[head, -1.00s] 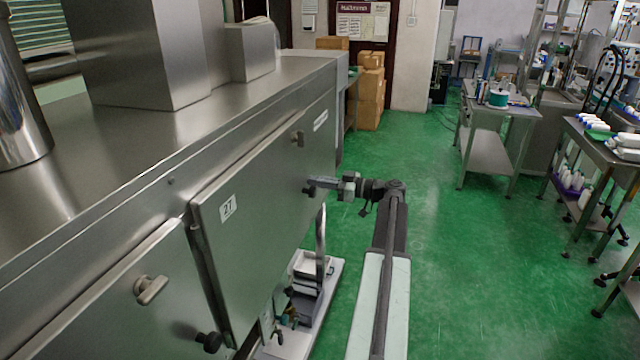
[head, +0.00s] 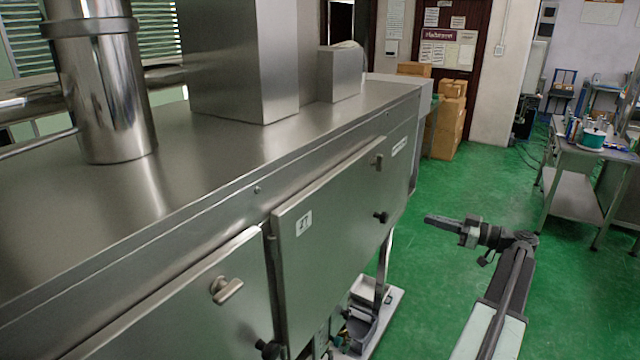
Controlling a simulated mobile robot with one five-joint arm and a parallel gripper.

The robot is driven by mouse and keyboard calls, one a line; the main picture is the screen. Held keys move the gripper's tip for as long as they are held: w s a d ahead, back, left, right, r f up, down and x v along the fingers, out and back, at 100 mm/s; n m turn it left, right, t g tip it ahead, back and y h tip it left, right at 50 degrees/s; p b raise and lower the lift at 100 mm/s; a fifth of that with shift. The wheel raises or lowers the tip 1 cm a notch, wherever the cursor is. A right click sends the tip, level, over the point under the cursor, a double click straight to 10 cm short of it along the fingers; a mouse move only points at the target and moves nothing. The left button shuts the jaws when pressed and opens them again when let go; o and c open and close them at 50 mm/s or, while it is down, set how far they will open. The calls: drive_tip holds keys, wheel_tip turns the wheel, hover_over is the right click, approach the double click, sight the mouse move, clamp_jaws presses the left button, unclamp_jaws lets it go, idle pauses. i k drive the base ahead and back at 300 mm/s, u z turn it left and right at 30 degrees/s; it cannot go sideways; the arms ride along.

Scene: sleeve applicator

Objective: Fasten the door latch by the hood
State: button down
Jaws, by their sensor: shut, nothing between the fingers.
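The steel machine has a door with a label reading 27 (head: 330,240). A small upright latch handle (head: 377,161) sits near its upper far corner, and a black knob (head: 381,217) is below that. A nearer door (head: 170,325) carries a larger, slanted latch handle (head: 227,289) and a black knob (head: 268,348) at its lower right. A tall steel box (head: 238,60), possibly the hood, stands on the machine's top. My gripper (head: 432,220) is shut and empty, right of the 27 door and apart from it, pointing left. I cannot tell whether either latch is fastened.
A steel cylinder (head: 110,100) and a smaller box (head: 340,73) also stand on the machine. Cardboard boxes (head: 447,125) are stacked beyond its far end. A workbench (head: 580,160) is at the right. Green floor (head: 470,180) is open between bench and machine.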

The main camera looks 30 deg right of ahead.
sight(377, 162)
drive_tip(key=k, duration=1)
